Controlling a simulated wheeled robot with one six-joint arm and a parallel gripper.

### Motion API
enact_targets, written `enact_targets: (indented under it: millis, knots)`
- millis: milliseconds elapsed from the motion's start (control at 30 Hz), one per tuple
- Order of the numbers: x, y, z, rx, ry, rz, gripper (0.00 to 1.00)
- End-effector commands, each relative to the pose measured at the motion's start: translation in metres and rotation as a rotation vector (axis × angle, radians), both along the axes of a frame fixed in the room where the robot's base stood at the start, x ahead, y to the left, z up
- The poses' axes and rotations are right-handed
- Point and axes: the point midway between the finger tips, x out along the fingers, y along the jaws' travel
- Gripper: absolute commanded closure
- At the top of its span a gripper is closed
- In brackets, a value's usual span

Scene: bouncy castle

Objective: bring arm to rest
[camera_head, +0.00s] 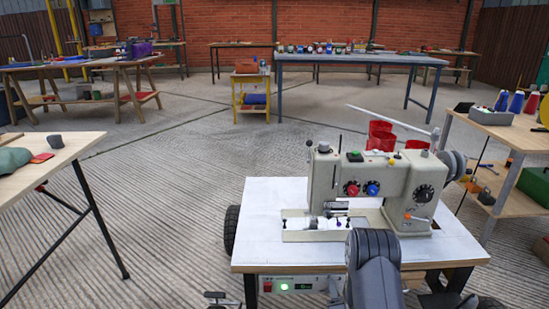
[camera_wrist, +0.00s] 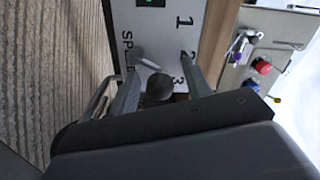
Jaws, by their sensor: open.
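My gripper (camera_wrist: 160,72) shows in the wrist view, its two fingers apart. A round dark knob (camera_wrist: 158,88) with a short light pointer sits between the fingers. I cannot tell whether they touch it. Behind it is a pale control panel (camera_wrist: 172,45) marked with 1, 2, 3 and partly hidden "SPEED" lettering. In the head view, my dark arm reaches down in front of the sewing table, and the gripper is hidden. The panel (camera_head: 310,286) shows there under the table edge, with a red switch and a green light.
A sewing machine (camera_head: 375,190) stands on the white-topped table (camera_head: 265,215) just ahead of my arm. A wooden table (camera_head: 60,155) is at left, and a bench (camera_head: 510,135) with thread cones is at right. Open concrete floor lies between them and the blue table (camera_head: 345,60) behind.

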Motion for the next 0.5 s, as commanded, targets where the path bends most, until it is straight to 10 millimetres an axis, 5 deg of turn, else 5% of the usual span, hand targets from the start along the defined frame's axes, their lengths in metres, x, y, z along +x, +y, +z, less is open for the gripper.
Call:
enact_targets:
  millis: [267,500]
  knots:
    - [-0.006,-0.001,-0.001,0.014,0.001,0.000,0.53]
    - [-0.044,-0.001,0.000,0.014,0.007,0.000,0.53]
